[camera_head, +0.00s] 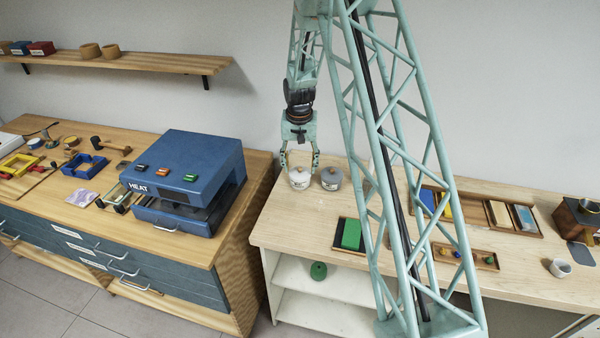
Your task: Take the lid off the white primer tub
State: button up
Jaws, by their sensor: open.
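The white primer tub (299,182) stands upright on the pale wooden bench near its back left. Its lid (299,173) looks seated on top, with a small knob or dark spot at the middle. My gripper (300,165) points straight down over the tub with its fingers open, one on each side at about lid height. I cannot tell whether the fingers touch the lid. A grey tub (331,180) with a similar top stands close on the right, near the right finger.
A green block (351,233) lies on a dark tray in front. Wooden trays (475,225) with coloured blocks lie to the right, beyond my lattice column. The blue HEAT machine (185,175) stands on the left bench. The bench left of the tub is clear.

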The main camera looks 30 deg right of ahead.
jog(key=shift+f, duration=0.35)
jog(key=shift+c, duration=0.2)
jog(key=c, duration=1.6)
